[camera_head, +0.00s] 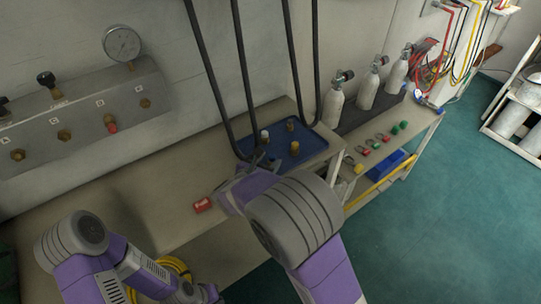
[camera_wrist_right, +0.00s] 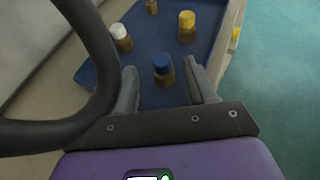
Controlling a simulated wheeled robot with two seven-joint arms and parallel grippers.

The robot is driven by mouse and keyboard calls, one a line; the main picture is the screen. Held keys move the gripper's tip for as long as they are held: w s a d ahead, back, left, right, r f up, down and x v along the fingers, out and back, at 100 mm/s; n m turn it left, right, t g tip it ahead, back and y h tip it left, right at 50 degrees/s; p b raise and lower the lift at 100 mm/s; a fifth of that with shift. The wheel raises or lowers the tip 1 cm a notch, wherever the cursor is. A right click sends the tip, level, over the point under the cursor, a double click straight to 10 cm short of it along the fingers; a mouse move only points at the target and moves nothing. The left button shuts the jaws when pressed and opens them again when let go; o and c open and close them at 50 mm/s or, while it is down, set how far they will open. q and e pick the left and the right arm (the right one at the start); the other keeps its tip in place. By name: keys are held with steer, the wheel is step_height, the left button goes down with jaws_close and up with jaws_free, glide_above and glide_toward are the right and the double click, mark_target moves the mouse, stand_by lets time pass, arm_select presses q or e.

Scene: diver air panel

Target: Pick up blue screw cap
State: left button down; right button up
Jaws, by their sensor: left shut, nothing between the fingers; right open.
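The blue screw cap (camera_wrist_right: 163,62) sits on a brass fitting standing upright on the blue tray (camera_wrist_right: 222,48). My right gripper (camera_wrist_right: 161,72) is open, with one finger on each side of the blue cap in the right wrist view; contact is not visible. In the head view my right gripper (camera_head: 263,158) is over the near left part of the tray (camera_head: 318,143), and I cannot make out the blue cap there. My left gripper (camera_head: 205,293) is low at the bottom edge, away from the tray, its fingers not clearly visible.
A white-capped fitting (camera_wrist_right: 121,36) and a yellow-capped fitting (camera_wrist_right: 187,25) stand farther back on the tray. A dark hose (camera_wrist_right: 95,60) loops close beside my right gripper's left finger. A red block (camera_head: 202,205) lies on the bench. Gas cylinders (camera_head: 333,103) stand behind the tray.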

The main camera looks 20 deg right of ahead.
mark_target(271, 158)
steer(key=b+x, duration=0.1)
steer(key=x, duration=0.3)
steer(key=shift+w+d+f+b, duration=0.1)
steer(key=shift+w+d+b, duration=0.1)
steer(key=shift+d+b, duration=0.2)
steer(key=shift+w+d+f, duration=0.1)
steer(key=shift+w+d, duration=0.15)
steer(key=shift+w, duration=0.15)
